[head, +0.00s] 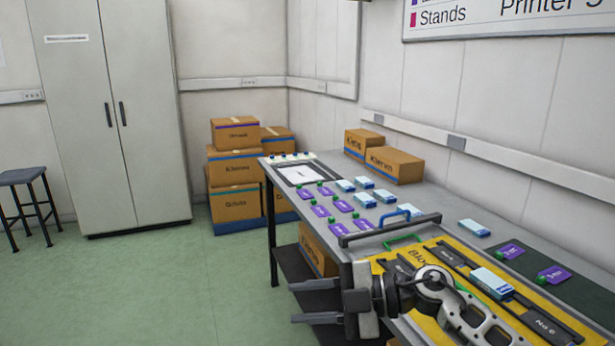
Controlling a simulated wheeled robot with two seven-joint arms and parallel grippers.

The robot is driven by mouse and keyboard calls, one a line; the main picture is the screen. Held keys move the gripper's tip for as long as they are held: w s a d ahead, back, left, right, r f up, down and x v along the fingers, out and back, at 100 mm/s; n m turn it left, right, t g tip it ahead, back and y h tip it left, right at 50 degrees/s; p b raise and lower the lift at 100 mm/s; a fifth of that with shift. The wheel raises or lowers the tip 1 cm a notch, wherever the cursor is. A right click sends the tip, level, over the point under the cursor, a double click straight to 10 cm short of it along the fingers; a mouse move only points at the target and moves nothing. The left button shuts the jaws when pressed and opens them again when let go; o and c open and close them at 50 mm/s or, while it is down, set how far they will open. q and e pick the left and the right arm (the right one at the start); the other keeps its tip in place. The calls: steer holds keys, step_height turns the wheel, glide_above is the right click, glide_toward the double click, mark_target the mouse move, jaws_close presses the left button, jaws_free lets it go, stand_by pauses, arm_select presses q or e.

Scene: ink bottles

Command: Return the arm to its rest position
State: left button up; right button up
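My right gripper (292,302) is in the head view at the bottom centre. It points left, beside the table's front edge, with its two fingers apart and nothing between them. Its arm reaches in from the lower right, in front of a yellow board. My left gripper does not show. Several purple-labelled bottles with green caps (320,211) lie on the grey table, and two more lie on a dark mat at the right, one of them here (553,274). Several light blue and white boxes (364,199) lie among them.
The yellow board (440,243) has dark slots, with one light blue box (491,283) on it. Cardboard boxes (394,165) stand at the table's back, and more are stacked on the floor (235,168). A cabinet and stool stand left. The green floor (170,280) is clear.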

steer(key=s+d+f+m+t+h, duration=0.4)
steer(key=s+d+f+m+h, duration=0.2)
steer(key=s+f+m, duration=0.4)
steer(key=s+d+f+m+t+h, duration=0.5)
steer(key=s+f+m, duration=0.5)
steer(key=f+m, duration=0.4)
steer(key=d+m+h, duration=0.1)
steer(key=d+h, duration=0.1)
steer(key=d, duration=0.1)
steer(key=shift+d, duration=0.25)
